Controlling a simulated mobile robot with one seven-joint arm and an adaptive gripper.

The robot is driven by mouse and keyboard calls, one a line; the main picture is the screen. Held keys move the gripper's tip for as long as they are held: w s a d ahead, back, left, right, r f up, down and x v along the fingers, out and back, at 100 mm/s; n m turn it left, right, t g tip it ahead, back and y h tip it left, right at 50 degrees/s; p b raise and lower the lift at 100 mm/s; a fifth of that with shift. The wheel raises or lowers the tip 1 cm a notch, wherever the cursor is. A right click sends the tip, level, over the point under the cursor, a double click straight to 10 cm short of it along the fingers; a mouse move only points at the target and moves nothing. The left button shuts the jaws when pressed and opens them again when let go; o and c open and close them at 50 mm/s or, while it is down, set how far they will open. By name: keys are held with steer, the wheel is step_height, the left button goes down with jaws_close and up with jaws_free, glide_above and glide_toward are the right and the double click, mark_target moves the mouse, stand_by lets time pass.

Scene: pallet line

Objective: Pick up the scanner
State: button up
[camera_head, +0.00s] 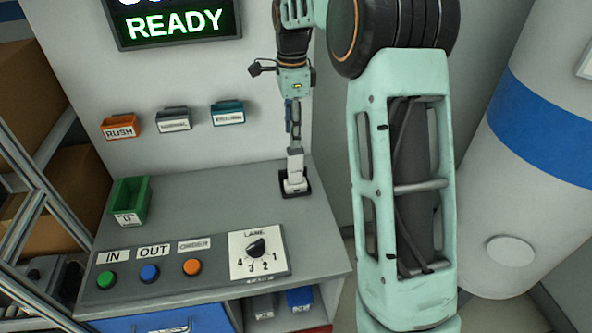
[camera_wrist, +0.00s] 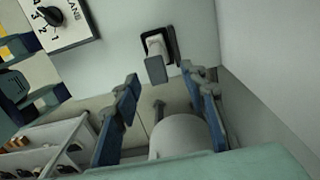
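The scanner (camera_head: 295,172) is a light, narrow device standing in a dark cradle (camera_head: 284,188) at the right back of the grey desk. In the wrist view the scanner (camera_wrist: 156,67) shows a grey end, with the dark-rimmed cradle (camera_wrist: 174,45) behind it. My gripper (camera_head: 295,146) points down just above the scanner. In the wrist view my gripper (camera_wrist: 160,76) has its two blue fingers spread wide, one on each side of the scanner's grey end. I see no finger closed on it. In the head view I cannot tell whether the fingertips touch it.
A green bin (camera_head: 130,202) stands at the desk's left. A panel with coloured buttons and a lane dial (camera_head: 257,254) runs along the front. Small wall trays (camera_head: 174,119) hang behind. A wall is close to the right. The desk's middle is clear.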

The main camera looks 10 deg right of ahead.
mark_target(295, 160)
step_height(295, 160, down, 4)
steer(key=shift+s+r, duration=0.1)
steer(key=f, duration=0.1)
steer(key=f+p, duration=0.1)
steer(key=f, duration=0.2)
steer(key=shift+s+d+f, duration=0.3)
steer(key=shift+f, duration=0.55)
steer(key=shift+w, duration=0.1)
jaws_close()
